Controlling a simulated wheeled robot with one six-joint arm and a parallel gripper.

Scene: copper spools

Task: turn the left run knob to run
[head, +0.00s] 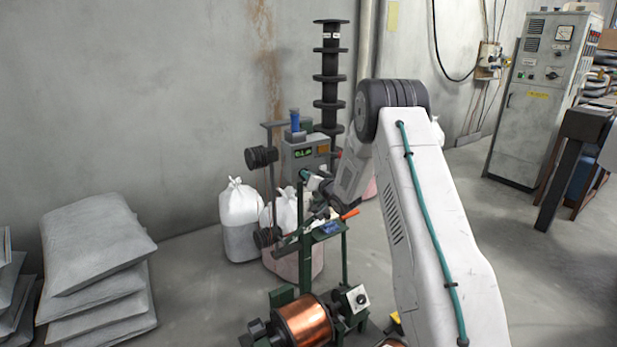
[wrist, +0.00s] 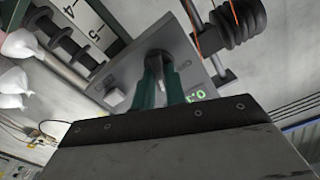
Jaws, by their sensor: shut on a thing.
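A grey control box (head: 305,157) with a small lit green display stands on the green machine frame in the middle of the head view. It also fills the centre of the wrist view (wrist: 196,72), tilted. My gripper (head: 306,176) is at the front of this box. In the wrist view my gripper's teal fingers (wrist: 163,78) are shut on a dark knob (wrist: 158,57) on the box's face. The fingers cover most of the knob, so its pointer and marks cannot be read. A pale square button (wrist: 114,97) sits beside the fingers.
A copper spool (head: 305,320) and a small box with a dark knob (head: 357,298) are low on the machine. White sacks (head: 239,205) stand behind it, and grey sacks (head: 95,245) are stacked left. A tall cabinet (head: 545,95) stands right. Floor between is open.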

